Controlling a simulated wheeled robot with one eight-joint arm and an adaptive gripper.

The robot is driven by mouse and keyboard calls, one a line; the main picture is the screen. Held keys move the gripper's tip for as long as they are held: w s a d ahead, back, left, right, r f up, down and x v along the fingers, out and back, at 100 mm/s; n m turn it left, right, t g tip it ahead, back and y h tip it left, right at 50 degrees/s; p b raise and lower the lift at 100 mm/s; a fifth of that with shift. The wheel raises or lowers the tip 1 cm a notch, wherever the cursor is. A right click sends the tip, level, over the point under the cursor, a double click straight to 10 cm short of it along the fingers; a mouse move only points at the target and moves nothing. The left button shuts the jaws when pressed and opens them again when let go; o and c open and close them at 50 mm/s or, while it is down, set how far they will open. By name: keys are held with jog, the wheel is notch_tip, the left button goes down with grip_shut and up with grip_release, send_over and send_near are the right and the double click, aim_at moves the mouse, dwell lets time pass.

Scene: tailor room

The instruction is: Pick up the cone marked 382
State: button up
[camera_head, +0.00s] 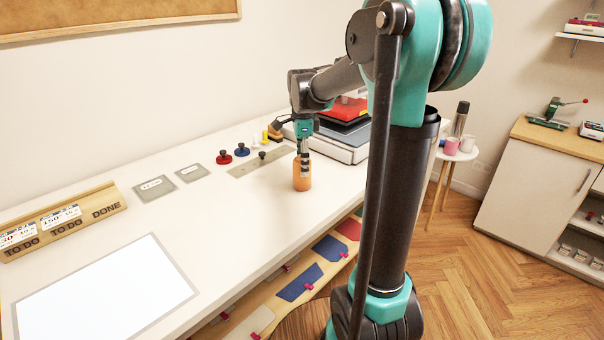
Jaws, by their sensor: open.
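An orange cone-like thing (302,182) stands upright on the white worktop (222,222), near its right front edge. Any number on it is too small to read, so I cannot tell if it is the cone marked 382. My gripper (303,164) points down and is open. Its fingers overlap the upper part of the orange thing in the head view. I cannot tell whether they touch it. The gripper hides part of its top.
A press-like machine (345,146) with a red and black top stands just behind my gripper. A wooden TO DO/DONE rack (75,222) is far left. The middle worktop is clear.

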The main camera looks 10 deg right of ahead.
jog(key=shift+w+f, duration=0.15)
jog(key=shift+f, duration=1.7)
jog(key=shift+c, duration=0.6)
jog(key=shift+a, duration=0.1)
jog(key=c, duration=1.3)
